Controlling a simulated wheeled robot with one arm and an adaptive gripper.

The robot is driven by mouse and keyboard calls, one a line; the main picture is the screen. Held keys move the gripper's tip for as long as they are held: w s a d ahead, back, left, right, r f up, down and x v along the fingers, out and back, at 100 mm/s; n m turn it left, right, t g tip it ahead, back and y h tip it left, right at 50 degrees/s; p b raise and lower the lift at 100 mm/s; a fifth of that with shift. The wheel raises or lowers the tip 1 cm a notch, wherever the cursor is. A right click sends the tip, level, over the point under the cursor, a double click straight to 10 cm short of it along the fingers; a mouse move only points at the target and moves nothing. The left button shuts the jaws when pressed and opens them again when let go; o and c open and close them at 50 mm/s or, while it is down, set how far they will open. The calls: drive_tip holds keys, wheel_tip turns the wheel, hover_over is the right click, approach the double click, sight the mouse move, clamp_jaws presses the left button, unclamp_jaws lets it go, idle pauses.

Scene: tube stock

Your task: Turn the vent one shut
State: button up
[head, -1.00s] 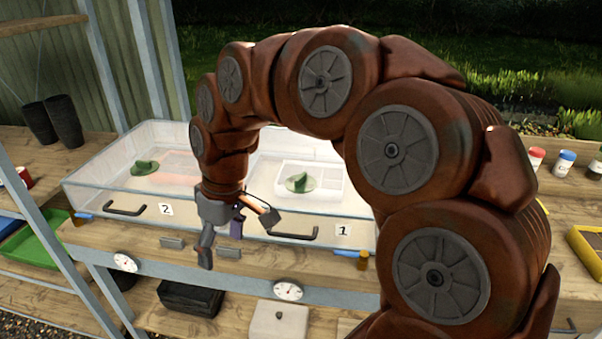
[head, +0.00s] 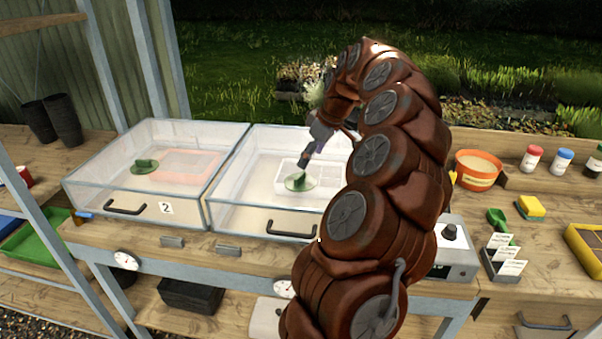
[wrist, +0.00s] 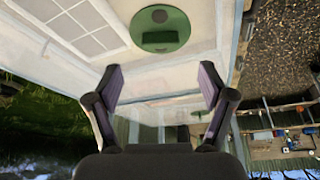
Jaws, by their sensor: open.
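Vent one is a green round disc with a raised tab (head: 300,184) on the clear lid of the right propagator box (head: 265,218). In the wrist view this green disc (wrist: 160,28) lies beyond my fingertips, with a dark round spot on it. My gripper (head: 305,161) is close above the vent in the head view. In the wrist view my gripper (wrist: 160,84) is open with nothing between its fingers. I cannot tell from the head view whether a finger touches the tab. The box's number label is hidden behind my arm.
The left box (head: 120,188), labelled 2, has its own green vent (head: 145,166). An orange pot (head: 477,172), a grey control box (head: 452,250) and seed packets (head: 503,257) stand right of my arm. Dark pots (head: 62,120) stand at the left.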

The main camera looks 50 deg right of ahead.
sight(301, 175)
drive_tip(key=p+x, duration=0.2)
drive_tip(key=x, duration=0.5)
drive_tip(key=shift+w+a+f, duration=0.1)
drive_tip(key=c, duration=1.2)
drive_tip(key=shift+o, duration=0.2)
